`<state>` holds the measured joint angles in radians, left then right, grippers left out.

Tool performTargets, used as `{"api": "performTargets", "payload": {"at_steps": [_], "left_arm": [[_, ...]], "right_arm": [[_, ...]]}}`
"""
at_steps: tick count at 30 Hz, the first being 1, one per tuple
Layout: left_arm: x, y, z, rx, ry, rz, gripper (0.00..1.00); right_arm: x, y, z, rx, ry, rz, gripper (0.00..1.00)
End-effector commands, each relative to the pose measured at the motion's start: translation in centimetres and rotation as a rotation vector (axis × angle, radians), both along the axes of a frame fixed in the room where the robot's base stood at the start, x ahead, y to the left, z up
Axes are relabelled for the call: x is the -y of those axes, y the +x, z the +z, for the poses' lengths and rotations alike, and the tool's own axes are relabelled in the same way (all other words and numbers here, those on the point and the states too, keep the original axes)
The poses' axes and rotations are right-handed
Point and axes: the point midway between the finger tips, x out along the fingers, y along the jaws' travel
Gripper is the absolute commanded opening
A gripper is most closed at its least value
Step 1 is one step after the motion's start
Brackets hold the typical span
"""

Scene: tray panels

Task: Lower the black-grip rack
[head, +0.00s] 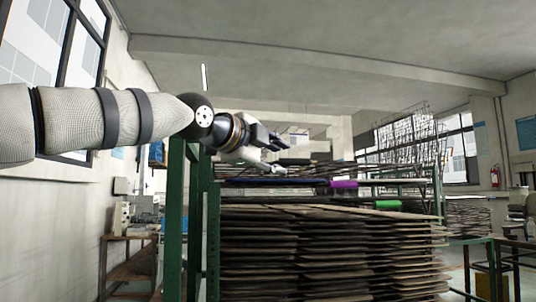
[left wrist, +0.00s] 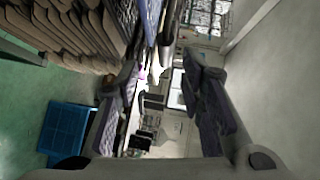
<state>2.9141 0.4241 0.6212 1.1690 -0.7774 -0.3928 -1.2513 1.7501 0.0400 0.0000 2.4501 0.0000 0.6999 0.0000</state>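The black grip (head: 295,162) sits on the upper rack at the top of the green frame, just beyond my left gripper in the head view. Below it are a purple grip (head: 343,184) and a green grip (head: 387,205) on lower racks. My left gripper (head: 279,156) is open, its fingers spread just left of the black grip, and it appears empty. In the left wrist view the open fingers (left wrist: 160,68) frame the rack edges. I cannot clearly make out the black grip there, nor tell whether a finger touches it. My right gripper is out of view.
A green post frame (head: 213,240) stands left of a tall stack of dark panels (head: 330,260). A blue crate (left wrist: 72,130) is on the floor in the left wrist view. A wire rack (head: 405,140) stands behind at right. A bench (head: 130,262) stands at left.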

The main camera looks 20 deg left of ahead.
Motion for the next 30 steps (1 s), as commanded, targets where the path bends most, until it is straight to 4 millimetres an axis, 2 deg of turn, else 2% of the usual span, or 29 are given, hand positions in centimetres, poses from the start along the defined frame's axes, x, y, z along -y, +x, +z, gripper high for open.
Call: {"api": "performTargets", "payload": {"at_steps": [1, 3, 9, 30], "left_arm": [[-0.4, -1.4, 0.2, 0.000, 0.000, -0.002, 0.35], [-0.3, -1.8, -0.3, -0.016, -0.003, -0.012, 0.35], [-0.8, -3.3, 0.1, -0.011, 0.000, -0.006, 0.35], [-1.0, -3.6, 0.4, -0.004, 0.001, -0.001, 0.35]], "right_arm": [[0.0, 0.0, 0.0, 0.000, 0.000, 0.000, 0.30], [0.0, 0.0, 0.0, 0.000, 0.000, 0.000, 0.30], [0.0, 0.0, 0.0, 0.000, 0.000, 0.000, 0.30], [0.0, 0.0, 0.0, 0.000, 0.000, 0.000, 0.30]]}}
